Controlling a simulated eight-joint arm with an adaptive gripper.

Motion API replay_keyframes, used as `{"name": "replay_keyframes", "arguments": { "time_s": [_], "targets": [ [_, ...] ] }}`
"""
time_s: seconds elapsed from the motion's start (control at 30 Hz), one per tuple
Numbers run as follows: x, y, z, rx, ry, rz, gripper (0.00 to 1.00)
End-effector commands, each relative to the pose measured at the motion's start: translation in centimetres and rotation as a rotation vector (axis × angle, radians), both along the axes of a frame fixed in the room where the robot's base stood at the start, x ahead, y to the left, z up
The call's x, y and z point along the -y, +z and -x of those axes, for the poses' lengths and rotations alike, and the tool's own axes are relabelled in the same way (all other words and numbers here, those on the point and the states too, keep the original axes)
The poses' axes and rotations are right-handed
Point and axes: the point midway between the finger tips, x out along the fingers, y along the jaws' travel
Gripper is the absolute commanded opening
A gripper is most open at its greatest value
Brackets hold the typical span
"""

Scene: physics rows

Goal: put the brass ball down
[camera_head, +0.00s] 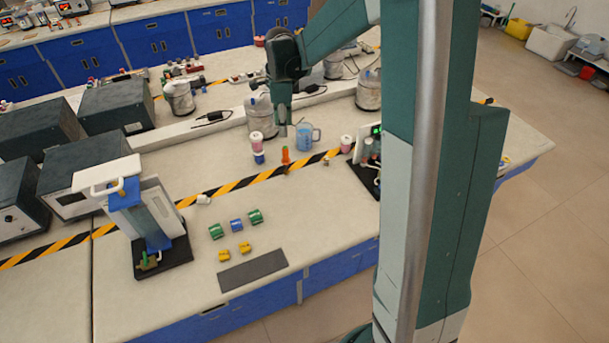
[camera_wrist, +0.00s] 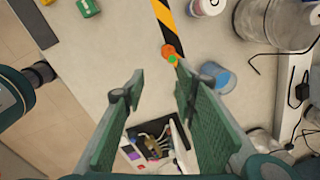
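My gripper (camera_head: 281,130) hangs above the bench (camera_head: 330,210). In the wrist view its two green fingers (camera_wrist: 158,80) stand wide apart, with bare bench visible between them and nothing held. I cannot make out a brass ball in either view. A small orange piece (camera_head: 285,156) stands on the bench below my gripper. In the wrist view an orange and green piece (camera_wrist: 169,51) lies beyond the fingertips, by the striped tape.
A blue beaker (camera_head: 305,135) stands near my gripper. A black tray with a device (camera_head: 370,170) is to the right. Green blocks (camera_head: 254,216), a blue block (camera_head: 236,225), yellow pieces (camera_head: 224,255) and a dark mat (camera_head: 253,270) lie nearer the front edge. Bench right of them is clear.

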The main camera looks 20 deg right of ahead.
Motion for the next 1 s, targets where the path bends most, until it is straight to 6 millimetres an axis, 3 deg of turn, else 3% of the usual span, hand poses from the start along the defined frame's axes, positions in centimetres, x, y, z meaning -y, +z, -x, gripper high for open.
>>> {"name": "replay_keyframes", "arguments": {
  "time_s": [0.5,1.0],
  "targets": [
    [-2.4,7.2,7.2,0.108,0.406,0.059,0.29],
    [-4.3,11.7,14.7,0.205,0.794,0.156,0.29]
  ]
}}
